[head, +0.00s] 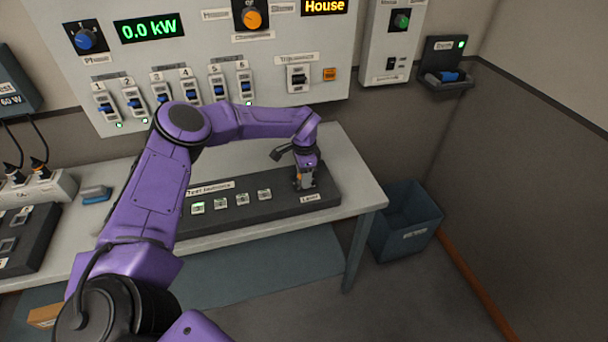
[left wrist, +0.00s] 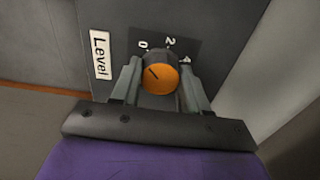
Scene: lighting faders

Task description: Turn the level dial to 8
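The level dial (left wrist: 160,78) is a round knob with an orange top and a dark side, on a dark panel beside a "Level" label (left wrist: 100,55). Its dark pointer line points to the upper left, roughly toward the 0 mark; 2 and 4 also show. My left gripper (left wrist: 161,80) has one finger on each side of the knob, very close to it. Whether the fingers touch it is unclear. In the head view my left gripper (head: 304,182) points down at the right end of the bench panel (head: 275,205), hiding the dial. My right gripper is not in view.
The bench panel has several small switches (head: 220,202) left of the dial. A wall panel (head: 205,60) with sliders, knobs and a "0.0 kW" display stands behind. A blue bin (head: 405,225) is on the floor right of the table (head: 350,175).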

